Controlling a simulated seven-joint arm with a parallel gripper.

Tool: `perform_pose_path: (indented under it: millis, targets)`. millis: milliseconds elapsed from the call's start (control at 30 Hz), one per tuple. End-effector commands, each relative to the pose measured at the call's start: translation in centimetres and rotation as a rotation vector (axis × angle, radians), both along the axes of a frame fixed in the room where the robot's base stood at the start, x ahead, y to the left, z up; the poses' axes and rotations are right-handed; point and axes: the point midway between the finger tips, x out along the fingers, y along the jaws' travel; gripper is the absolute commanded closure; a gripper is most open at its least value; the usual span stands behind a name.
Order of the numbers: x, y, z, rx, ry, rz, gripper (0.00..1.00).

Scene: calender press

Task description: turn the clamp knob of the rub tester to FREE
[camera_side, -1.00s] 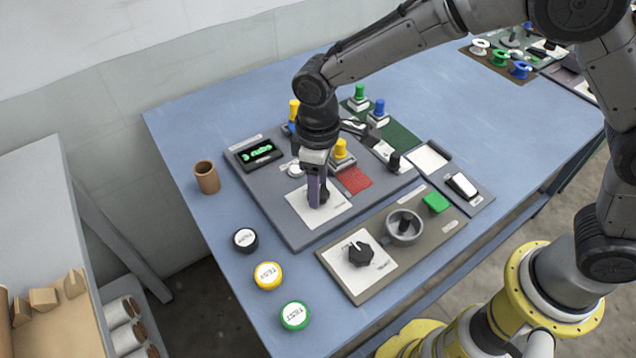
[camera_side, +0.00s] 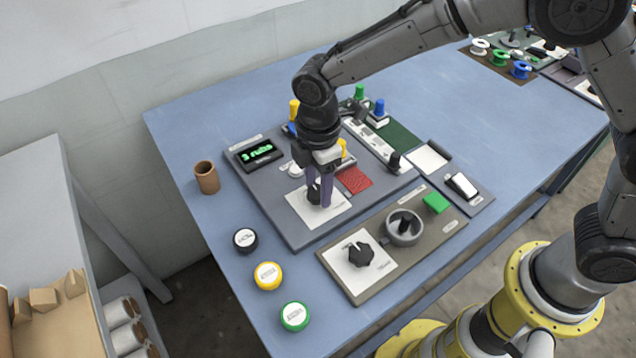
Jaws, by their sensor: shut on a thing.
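The rub tester is a grey panel (camera_side: 291,234) on the blue table, with a lit green display (camera_side: 258,153) at its upper left. Its black clamp knob (camera_side: 314,194) stands on a white square plate (camera_side: 336,206) at the panel's front. My gripper (camera_side: 320,197) points down over this plate, its purple fingers on either side of the knob, shut on it. The fingers hide part of the knob, and I cannot read its pointer or the plate's markings.
A second panel in front carries another black knob (camera_side: 361,254), a grey handwheel (camera_side: 404,227) and a green block (camera_side: 436,203). Black, yellow (camera_side: 268,275) and green lidded pots and a brown cup (camera_side: 207,177) stand at left. A red pad (camera_side: 354,180) lies close right of my gripper.

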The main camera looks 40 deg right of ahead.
Motion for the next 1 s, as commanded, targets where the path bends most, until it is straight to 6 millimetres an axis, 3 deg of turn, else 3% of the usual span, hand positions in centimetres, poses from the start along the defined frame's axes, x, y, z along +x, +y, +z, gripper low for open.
perform_pose_path:
  millis: [700,733,867,1000]
  targets:
    - [0.09,0.11,0.23,0.003,-0.005,0.08,1.0]
    - [0.09,0.11,0.23,0.003,-0.005,0.08,0.45]
    - [0.07,0.09,0.17,0.003,-0.003,0.079,0.22]
    - [0.03,0.06,0.1,0.002,-0.002,0.078,0.19]
